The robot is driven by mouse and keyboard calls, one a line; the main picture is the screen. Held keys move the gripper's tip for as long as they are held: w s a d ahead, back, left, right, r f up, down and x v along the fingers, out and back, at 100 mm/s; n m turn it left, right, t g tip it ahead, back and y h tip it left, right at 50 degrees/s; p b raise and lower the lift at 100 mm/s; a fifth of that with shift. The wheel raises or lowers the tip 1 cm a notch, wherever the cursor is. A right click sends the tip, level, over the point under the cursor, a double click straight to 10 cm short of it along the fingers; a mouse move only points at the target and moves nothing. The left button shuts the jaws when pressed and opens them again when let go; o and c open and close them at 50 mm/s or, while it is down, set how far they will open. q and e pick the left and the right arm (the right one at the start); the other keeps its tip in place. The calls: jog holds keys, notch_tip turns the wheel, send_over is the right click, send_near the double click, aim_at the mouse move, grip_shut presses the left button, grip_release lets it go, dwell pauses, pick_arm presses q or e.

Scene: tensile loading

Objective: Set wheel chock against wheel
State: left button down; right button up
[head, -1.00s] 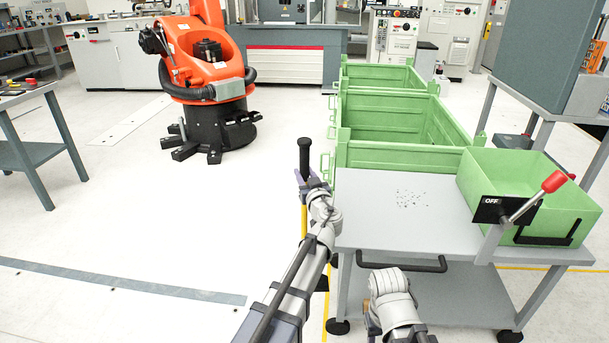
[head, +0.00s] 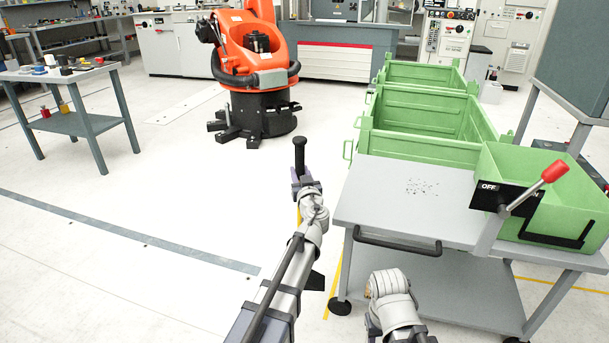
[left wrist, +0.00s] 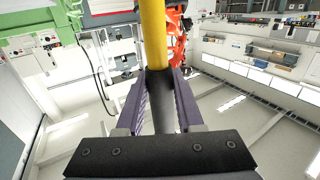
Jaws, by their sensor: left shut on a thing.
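My left gripper (head: 302,183) is shut on the black grip of a yellow pole (head: 298,213), with the grip's top (head: 299,153) sticking up above the fingers. In the left wrist view the black grip (left wrist: 162,108) sits between the purple fingers and the yellow pole (left wrist: 153,35) runs away from it. A black wedge-like piece (head: 315,281) shows beside my left forearm; it may be the chock, but its join to the pole is hidden. A black caster wheel (head: 340,307) of the grey cart stands to its right, apart in the picture. My right gripper is not visible.
The grey cart (head: 385,200) carries a green bin (head: 515,165) and a red-knobbed lever (head: 555,170). Green crates (head: 420,115) stand behind it. An orange robot arm (head: 250,60) and a tool table (head: 75,122) stand further off. The floor at left is clear.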

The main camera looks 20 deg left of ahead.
pick_arm(q)
jog(key=w+a+f+m+t+h+b, duration=0.1)
jog(key=a+f+m+h+b, duration=0.1)
jog(key=a+f+b, duration=0.3)
notch_tip(320, 180, down, 5)
jog(key=h+b, duration=0.1)
jog(key=b, duration=0.2)
jog(key=shift+f+m+h+b, duration=0.2)
jog(key=shift+m+h+b, duration=0.1)
jog(key=shift+h+b, duration=0.1)
jog(key=d+f+b, duration=0.5)
jog(key=d, duration=0.1)
jog(key=shift+f, duration=0.2)
dwell(0.7)
jog(key=shift+s+f, duration=0.1)
dwell(0.4)
jog(key=shift+c, duration=2.3)
grip_release()
jog(key=shift+b, duration=0.3)
